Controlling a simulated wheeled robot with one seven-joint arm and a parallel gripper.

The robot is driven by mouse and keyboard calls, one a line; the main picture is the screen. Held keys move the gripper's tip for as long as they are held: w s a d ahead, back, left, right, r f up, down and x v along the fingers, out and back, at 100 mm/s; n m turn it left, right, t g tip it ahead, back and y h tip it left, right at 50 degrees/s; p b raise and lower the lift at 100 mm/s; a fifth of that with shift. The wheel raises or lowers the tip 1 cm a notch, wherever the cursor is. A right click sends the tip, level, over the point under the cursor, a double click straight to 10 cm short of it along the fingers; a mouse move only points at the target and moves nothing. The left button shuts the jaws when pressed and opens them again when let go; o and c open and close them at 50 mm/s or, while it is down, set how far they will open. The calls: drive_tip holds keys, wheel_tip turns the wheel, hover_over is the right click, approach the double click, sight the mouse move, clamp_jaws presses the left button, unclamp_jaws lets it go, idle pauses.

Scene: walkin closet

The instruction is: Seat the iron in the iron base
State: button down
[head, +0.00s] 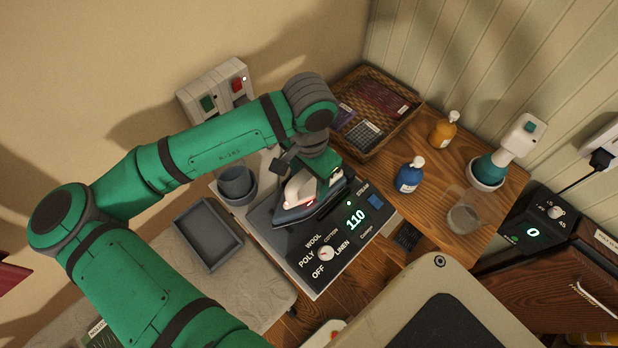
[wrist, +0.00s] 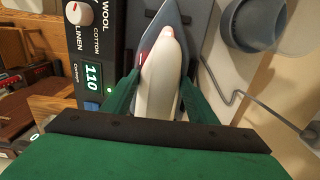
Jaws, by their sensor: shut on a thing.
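The iron (head: 302,192) has a white body and handle, a blue-grey soleplate and a small red light. It is over the upper part of the dark iron base (head: 300,262), which has a dial and a lit 110 display. My gripper (head: 318,172) is shut on the iron from above. In the wrist view my gripper (wrist: 158,92) has its green fingers on both sides of the iron's white handle (wrist: 160,75), and the soleplate's tip points away. The base's panel (wrist: 92,50) runs along the left there. I cannot tell whether the soleplate touches the base.
A grey cup (head: 236,182) and an empty grey tray (head: 207,234) stand to the left. A wicker tray (head: 372,105) is behind; blue (head: 409,176) and orange (head: 444,130) bottles and a glass beaker (head: 464,216) are on the right. A cord (wrist: 240,102) lies right in the wrist view.

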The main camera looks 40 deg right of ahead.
drive_tip(key=c, duration=0.6)
unclamp_jaws()
drive_tip(key=shift+c, duration=0.2)
wheel_tip(320, 180, up, 11)
drive_tip(key=shift+f, duration=0.1)
idle(0.5)
